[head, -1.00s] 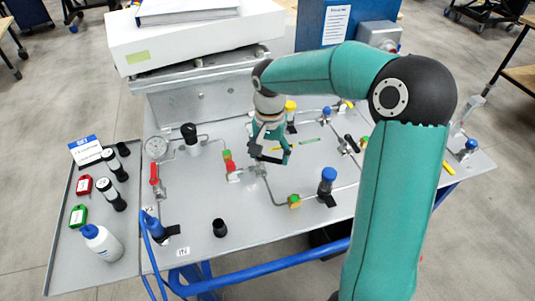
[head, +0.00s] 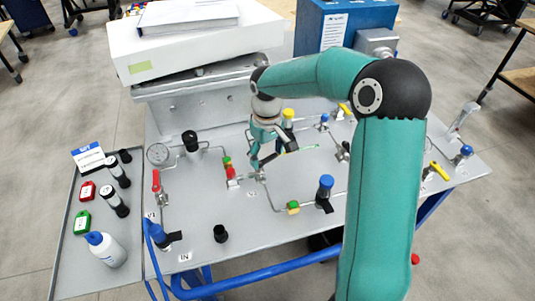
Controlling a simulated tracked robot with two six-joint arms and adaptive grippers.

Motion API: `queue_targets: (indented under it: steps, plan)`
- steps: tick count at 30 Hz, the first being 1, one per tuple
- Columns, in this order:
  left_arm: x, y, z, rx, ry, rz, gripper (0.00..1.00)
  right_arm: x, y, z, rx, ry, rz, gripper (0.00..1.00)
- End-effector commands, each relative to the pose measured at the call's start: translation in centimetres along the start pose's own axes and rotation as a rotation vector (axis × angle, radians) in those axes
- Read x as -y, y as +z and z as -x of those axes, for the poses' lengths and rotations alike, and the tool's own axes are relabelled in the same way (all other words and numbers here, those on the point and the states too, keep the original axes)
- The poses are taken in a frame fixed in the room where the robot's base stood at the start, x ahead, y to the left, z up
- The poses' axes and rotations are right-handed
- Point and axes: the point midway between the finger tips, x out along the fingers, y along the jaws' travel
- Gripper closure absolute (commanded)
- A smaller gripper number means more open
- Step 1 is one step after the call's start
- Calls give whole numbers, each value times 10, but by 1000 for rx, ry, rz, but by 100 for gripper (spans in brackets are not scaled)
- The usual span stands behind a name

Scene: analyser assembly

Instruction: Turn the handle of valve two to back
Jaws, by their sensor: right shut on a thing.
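The panel (head: 215,235) carries several valves joined by metal tubing. My right gripper (head: 259,166) points down at a small metal valve (head: 260,178) in the middle of the panel. It is shut on that valve's handle, which the fingers almost wholly hide. I take this to be valve two, but I cannot read a label to confirm it. The exact angle of the handle cannot be told. My left gripper is not in view.
A blue-capped part (head: 325,188) stands to the right. A side tray (head: 70,272) holds bottles and tags. A white box (head: 195,45) stands behind.

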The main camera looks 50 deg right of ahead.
Motion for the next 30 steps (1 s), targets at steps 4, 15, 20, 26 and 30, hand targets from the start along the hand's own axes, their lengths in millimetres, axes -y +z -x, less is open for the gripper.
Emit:
queue_targets:
  steps: [4, 15, 20, 26, 30]
  plan:
    - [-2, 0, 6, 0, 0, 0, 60, 0, -7, 3, -12, 1, 138, 60]
    - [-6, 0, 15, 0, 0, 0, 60, 3, -16, 4, -13, 3, 490, 60]
    - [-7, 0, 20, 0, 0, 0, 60, 5, -19, 4, -12, 4, 643, 60]
    - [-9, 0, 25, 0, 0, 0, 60, 8, -22, 4, -12, 6, 832, 60]
    - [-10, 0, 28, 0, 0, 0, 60, 11, -24, 4, -11, 7, 953, 60]
